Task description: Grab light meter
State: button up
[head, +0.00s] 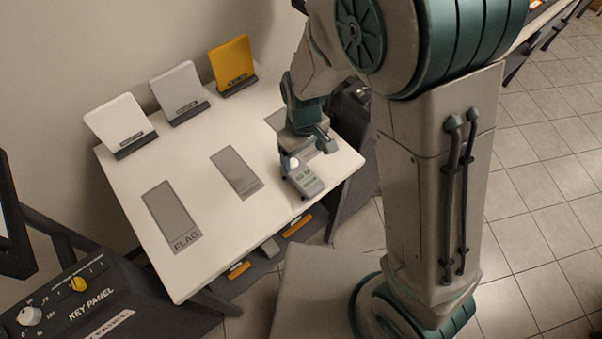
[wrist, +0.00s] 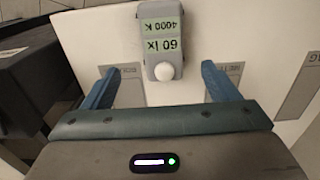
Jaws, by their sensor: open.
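The white table (head: 208,220) has grey marked patches, one labelled FLAG (head: 172,216). A key panel (head: 80,290) with knobs is at lower left.

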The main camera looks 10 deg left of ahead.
aim_at(302, 173)
jog(key=shift+s+a+f+p, duration=0.1)
jog(key=shift+f+p, duration=0.2)
jog(key=shift+f, duration=1.8)
jog(key=shift+a+f+p, duration=0.1)
jog(key=shift+f+p, duration=0.15)
jog(key=shift+f, duration=1.8)
jog(key=c, duration=1.2)
